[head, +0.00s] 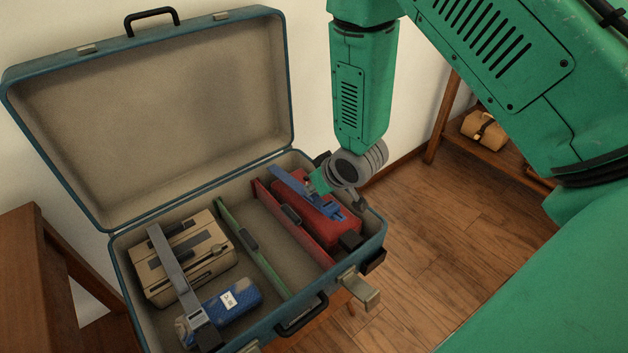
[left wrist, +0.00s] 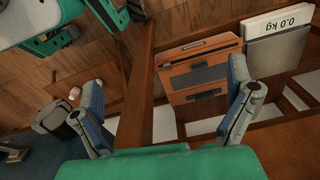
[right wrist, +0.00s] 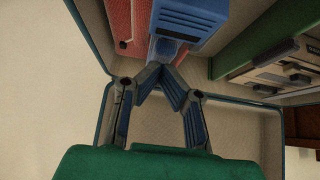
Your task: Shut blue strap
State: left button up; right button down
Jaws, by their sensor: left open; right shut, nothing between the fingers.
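The blue strap (head: 288,181) runs over a red case (head: 322,228) in the right compartment of the open suitcase (head: 131,298). In the right wrist view, a ridged blue part of the strap (right wrist: 190,24) is just beyond my fingertips. My right gripper (head: 314,184) is low over the strap's far half, its fingers shut with nothing between them. The fingertips (right wrist: 166,66) also show in the right wrist view; I cannot tell whether they touch the blue part. My left gripper (left wrist: 166,92) is open and empty, away from the suitcase.
A green divider (head: 252,248) and a red divider (head: 292,222) split the suitcase. A grey strap (head: 170,265) crosses a tan case (head: 205,248) at left, near a blue patterned item (head: 238,297). The raised lid (head: 160,110) stands behind. An orange-brown box (left wrist: 195,72) faces my left gripper.

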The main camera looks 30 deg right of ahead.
aim_at(317, 202)
jog(key=shift+f, duration=0.25)
jog(key=f, duration=0.1)
jog(key=s+f, duration=0.1)
jog(key=f, duration=0.1)
jog(key=shift+f, duration=0.1)
jog(key=shift+s+f, duration=0.15)
jog(key=shift+a, duration=0.1)
